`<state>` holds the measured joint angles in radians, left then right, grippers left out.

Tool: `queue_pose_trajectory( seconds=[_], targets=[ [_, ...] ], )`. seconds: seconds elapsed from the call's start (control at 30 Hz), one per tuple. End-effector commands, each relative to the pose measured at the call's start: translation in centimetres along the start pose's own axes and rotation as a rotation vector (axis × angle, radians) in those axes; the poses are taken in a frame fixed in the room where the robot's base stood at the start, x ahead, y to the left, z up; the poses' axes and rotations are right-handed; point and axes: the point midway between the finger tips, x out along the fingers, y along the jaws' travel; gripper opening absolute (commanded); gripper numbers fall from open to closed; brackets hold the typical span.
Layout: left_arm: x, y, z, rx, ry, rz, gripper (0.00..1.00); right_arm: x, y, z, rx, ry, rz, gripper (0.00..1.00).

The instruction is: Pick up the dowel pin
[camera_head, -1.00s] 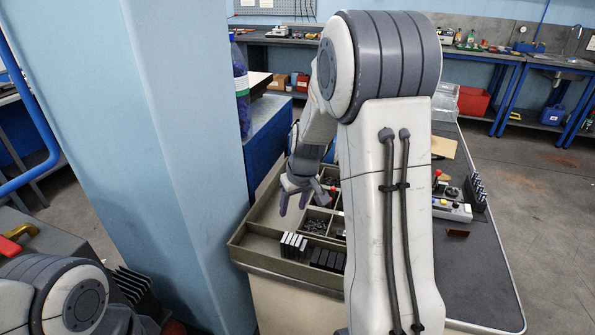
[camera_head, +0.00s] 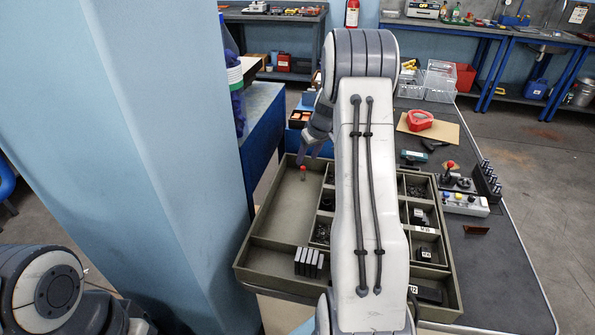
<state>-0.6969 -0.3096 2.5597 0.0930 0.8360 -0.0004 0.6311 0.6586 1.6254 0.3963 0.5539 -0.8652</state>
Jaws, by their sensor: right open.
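A grey compartment tray (camera_head: 262,262) stands on the bench in the middle of the camera_head view. My right gripper (camera_head: 309,152) is open over the tray's back left part, with its fingers pointing down and nothing visible between them. A small red-topped object (camera_head: 303,173) stands in the left compartment just below the fingers, apart from them as far as I can see. I cannot make out for sure which object is the dowel pin. My right arm hides the tray's middle. My left arm shows at the bottom left, but its gripper is out of view.
Several dark blocks (camera_head: 309,262) stand in the tray's front left. Small parts fill the right compartments. A control box (camera_head: 465,204) and a red tape dispenser (camera_head: 420,120) lie to the right. A blue pillar (camera_head: 165,150) stands close on the left.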

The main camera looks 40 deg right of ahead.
Motion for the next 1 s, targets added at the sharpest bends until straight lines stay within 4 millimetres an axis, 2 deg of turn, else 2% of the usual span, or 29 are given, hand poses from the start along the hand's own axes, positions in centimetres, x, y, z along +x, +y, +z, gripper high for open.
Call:
queue_pose_trajectory(
  seconds=[0.1, 0.37, 0.7, 0.97, 1.0],
  targets=[
    [-0.2, 0.0, 0.0, 0.0, 0.0, 0.0, 0.5, 2.0, 0.4, 0.3, 0.005, -0.004, 0.0, 0.55],
    [-0.4, 0.0, 0.0, 0.0, 0.0, 0.0, 0.5, 4.2, 0.8, 0.4, 0.009, -0.002, 0.003, 0.55],
    [-1.3, 0.1, -0.1, 0.0, 0.0, 0.0, 0.5, 8.8, 0.7, 0.4, 0.007, -0.003, 0.003, 0.55],
    [-1.2, 0.1, -0.1, 0.0, 0.0, 0.0, 0.5, 9.2, 0.6, 0.3, 0.006, -0.002, 0.003, 0.55],
    [-1.2, 0.1, -0.1, 0.0, 0.0, 0.0, 0.5, 9.2, 0.6, 0.3, 0.006, -0.002, 0.003, 0.47]
  ],
)
